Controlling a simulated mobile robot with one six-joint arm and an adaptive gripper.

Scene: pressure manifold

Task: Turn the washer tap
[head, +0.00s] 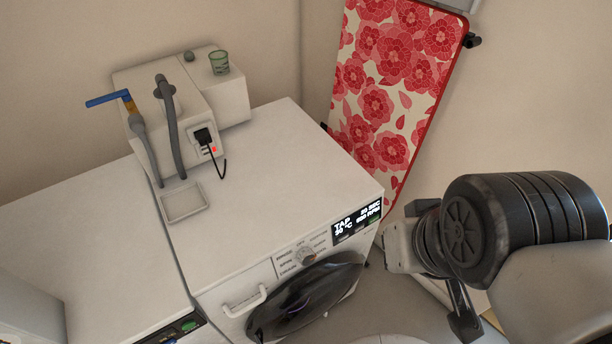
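The washer tap has a long blue lever handle (107,99) on a brass valve body (129,105), at the left end of a pale box behind the washer. The lever points left, roughly level, and a grey hose (147,150) runs down from the valve. The white washer (270,170) stands below, and its lit display (357,222) reads "TAP". My arm is at the lower right, far from the tap and not touching it. A dark part below my arm may belong to my gripper. Its fingertips cannot be made out, and I see nothing held.
A thicker grey hose (170,120) and a black plug with a cord (203,137) are right of the tap. A green cup (219,62) stands on the box. A red floral ironing board (385,90) leans on the wall. The washer top is mostly clear, with a small tray (183,203).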

